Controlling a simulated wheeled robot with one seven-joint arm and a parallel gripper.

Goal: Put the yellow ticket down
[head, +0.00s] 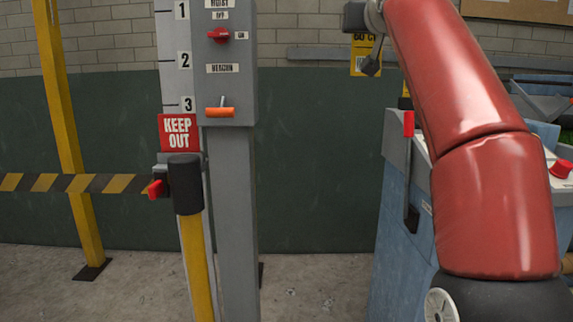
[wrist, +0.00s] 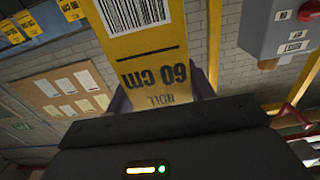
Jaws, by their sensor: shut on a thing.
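The yellow ticket (wrist: 157,52) fills the upper middle of the wrist view. It shows a barcode and upside-down print reading ROLL and 60 cm. My gripper (wrist: 162,88) is shut on its lower end, with a finger at each side. In the head view the ticket (head: 360,58) hangs in the air before the wall, partly hidden by a dark part of my gripper (head: 371,64).
A grey control post (head: 228,75) has a red knob and an orange lever. A striped barrier (head: 75,183) crosses the left. A blue-sided bench (head: 395,235) stands at right, partly behind my red arm. More yellow tickets (wrist: 30,23) show in the wrist view.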

